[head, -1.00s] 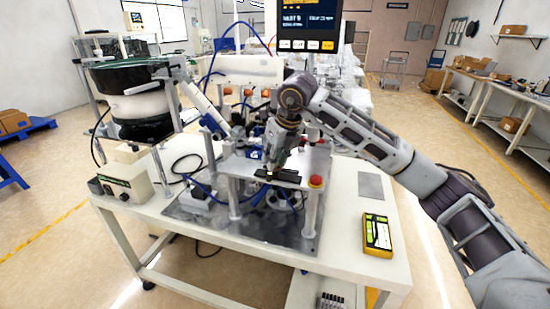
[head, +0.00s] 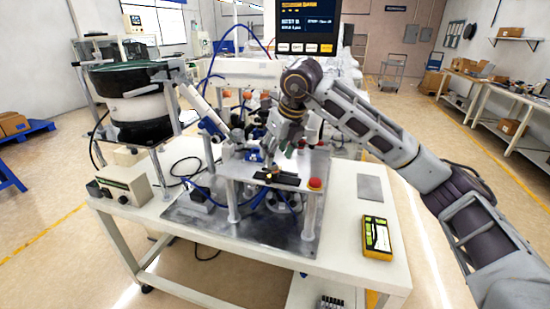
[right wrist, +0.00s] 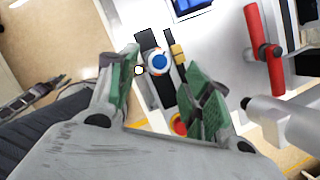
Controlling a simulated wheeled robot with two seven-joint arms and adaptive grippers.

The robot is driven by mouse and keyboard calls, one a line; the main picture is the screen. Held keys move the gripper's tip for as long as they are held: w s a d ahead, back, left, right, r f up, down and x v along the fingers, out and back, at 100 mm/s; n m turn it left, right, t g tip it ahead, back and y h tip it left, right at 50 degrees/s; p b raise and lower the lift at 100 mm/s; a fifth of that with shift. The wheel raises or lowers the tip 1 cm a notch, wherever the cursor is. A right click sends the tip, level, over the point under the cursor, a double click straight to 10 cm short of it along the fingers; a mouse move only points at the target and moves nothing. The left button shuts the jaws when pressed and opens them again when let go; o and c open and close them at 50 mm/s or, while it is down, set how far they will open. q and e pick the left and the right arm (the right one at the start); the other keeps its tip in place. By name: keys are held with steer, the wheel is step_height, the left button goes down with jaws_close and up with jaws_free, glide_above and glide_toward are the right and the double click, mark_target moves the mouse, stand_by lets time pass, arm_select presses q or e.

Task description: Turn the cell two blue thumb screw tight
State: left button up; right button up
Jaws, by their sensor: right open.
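My right gripper (head: 279,150) hangs over the small raised platform of the feeder station. In the right wrist view its green-padded fingers (right wrist: 160,62) are spread apart with nothing held between them. In the head view the screw is too small to make out clearly. My left gripper is not in view.
A red button (head: 315,184) stands at the platform's right edge and shows beside the fingers in the right wrist view (right wrist: 179,123). A red-handled part (right wrist: 263,48) is to the right there. A bowl feeder (head: 128,85) and a yellow handheld device (head: 377,237) flank the station.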

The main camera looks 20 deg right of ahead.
steer(key=v, duration=0.8)
stand_by(0.5)
